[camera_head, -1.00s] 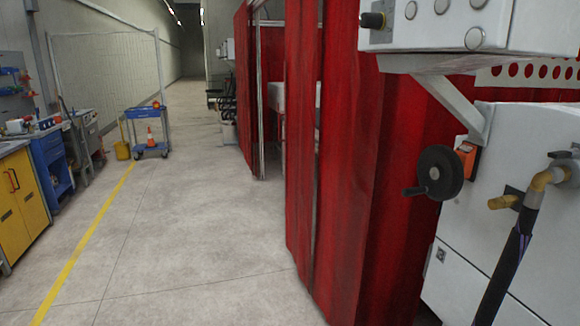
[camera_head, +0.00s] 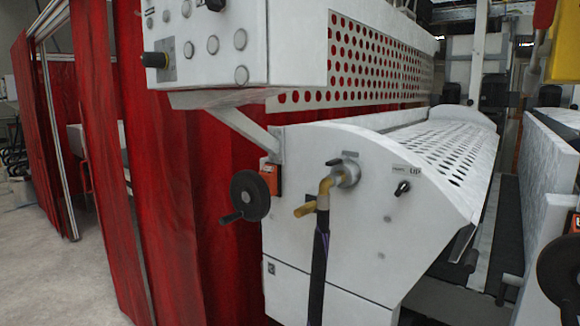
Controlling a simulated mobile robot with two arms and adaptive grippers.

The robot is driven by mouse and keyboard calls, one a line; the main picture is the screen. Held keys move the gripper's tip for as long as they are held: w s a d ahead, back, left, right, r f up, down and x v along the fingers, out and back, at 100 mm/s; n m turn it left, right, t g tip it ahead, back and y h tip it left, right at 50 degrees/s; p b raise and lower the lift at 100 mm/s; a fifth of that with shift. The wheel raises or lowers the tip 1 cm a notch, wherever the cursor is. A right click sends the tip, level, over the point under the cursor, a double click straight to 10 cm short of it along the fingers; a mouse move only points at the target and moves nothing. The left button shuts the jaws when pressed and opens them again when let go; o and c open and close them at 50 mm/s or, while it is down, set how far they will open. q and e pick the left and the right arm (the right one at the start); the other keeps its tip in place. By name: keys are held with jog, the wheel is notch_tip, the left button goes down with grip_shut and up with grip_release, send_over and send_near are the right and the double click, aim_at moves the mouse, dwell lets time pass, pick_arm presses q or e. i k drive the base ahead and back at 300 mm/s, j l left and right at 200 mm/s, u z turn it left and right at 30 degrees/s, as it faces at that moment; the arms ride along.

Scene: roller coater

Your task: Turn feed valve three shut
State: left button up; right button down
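A brass pipe elbow (camera_head: 330,186) comes out of the end face of the white roller machine (camera_head: 350,235). A small dark lever (camera_head: 334,162) sits at its flange, and a dark hose (camera_head: 318,265) hangs down from it. A short brass stub (camera_head: 305,210) points left. No label reading "feed valve three" is legible, so I cannot tell whether this is that valve. A black handwheel with a crank handle (camera_head: 249,195) is left of the elbow, beside an orange block. Neither of my grippers shows in this view.
A white control box (camera_head: 215,45) with buttons overhangs at upper left. Red curtains (camera_head: 160,190) stand behind the machine. A selector knob (camera_head: 401,188) is right of the elbow. Another dark handwheel (camera_head: 562,270) is cut off at the right edge. Bare floor (camera_head: 30,265) shows at left.

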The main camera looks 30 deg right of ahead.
aim_at(331, 163)
jog(key=i+j+z, duration=0.35)
jog(key=j+z, duration=0.15)
jog(key=j, duration=0.15)
jog(key=i+j+z, duration=0.15)
jog(key=j+z, duration=0.15)
